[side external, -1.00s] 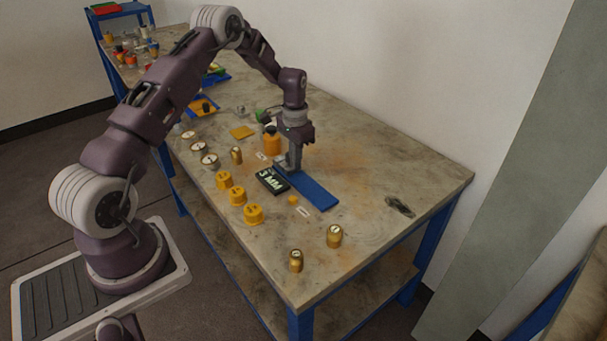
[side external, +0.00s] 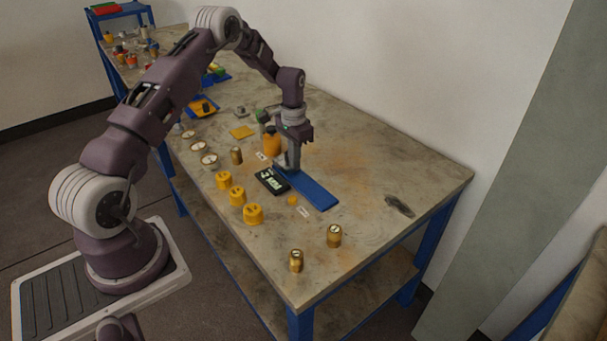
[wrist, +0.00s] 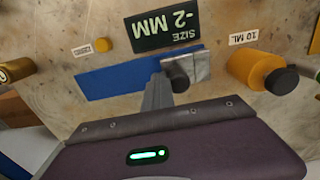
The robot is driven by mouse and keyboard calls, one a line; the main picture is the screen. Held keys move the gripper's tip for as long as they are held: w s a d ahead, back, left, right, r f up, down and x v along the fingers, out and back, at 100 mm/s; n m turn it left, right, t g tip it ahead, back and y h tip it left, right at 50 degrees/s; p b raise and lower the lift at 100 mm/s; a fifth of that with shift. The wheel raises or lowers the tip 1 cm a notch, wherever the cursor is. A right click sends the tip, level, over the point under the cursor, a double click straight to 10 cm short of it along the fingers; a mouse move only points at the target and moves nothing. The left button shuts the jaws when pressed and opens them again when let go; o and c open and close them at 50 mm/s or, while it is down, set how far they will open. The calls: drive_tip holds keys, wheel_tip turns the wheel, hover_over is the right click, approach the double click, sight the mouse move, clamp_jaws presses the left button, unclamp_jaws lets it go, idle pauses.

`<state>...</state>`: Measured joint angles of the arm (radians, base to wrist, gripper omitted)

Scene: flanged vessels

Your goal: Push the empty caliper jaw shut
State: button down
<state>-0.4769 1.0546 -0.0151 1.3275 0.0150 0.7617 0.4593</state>
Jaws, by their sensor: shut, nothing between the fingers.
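The caliper is a flat blue bar (side external: 312,190) lying on the table, with a grey metal jaw block at its far end. In the wrist view the blue bar (wrist: 115,80) runs left from the grey jaw block (wrist: 198,66), which carries a dark round knob (wrist: 178,76). The jaw block looks close against the bar's end. A black display (wrist: 165,27) beside it reads "SIZE -2 MM", upside down. My gripper (side external: 291,167) is shut and empty, low at the jaw end. In the wrist view its fingers (wrist: 156,92) are beside the knob; I cannot tell if they touch.
An orange "10 ML" bottle (wrist: 262,72) stands close to the jaw end. Several yellow caps (side external: 237,195) line the near side. Brass weights (side external: 334,236) stand toward the front corner. The table right of the bar is mostly clear.

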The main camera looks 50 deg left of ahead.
drive_tip(key=shift+a, duration=0.3)
drive_tip(key=shift+d, duration=0.75)
drive_tip(key=shift+r, duration=4.65)
wheel_tip(320, 180, up, 8)
drive_tip(key=t, duration=0.1)
hover_over(298, 177)
drive_tip(key=s+d, duration=0.2)
drive_tip(key=d, duration=0.2)
drive_tip(key=s+d+r+t, duration=0.2)
drive_tip(key=s+d+r, duration=0.6)
drive_tip(key=r, duration=0.2)
drive_tip(key=s+d+r+t, duration=0.1)
drive_tip(key=s+d, duration=0.3)
drive_tip(key=s, duration=0.6)
drive_tip(key=s+d+t, duration=0.1)
drive_tip(key=s+d, duration=0.4)
drive_tip(key=s, duration=0.6)
drive_tip(key=shift+s+r+t, duration=0.2)
drive_tip(key=shift+r+t, duration=0.1)
drive_tip(key=shift+r, duration=0.05)
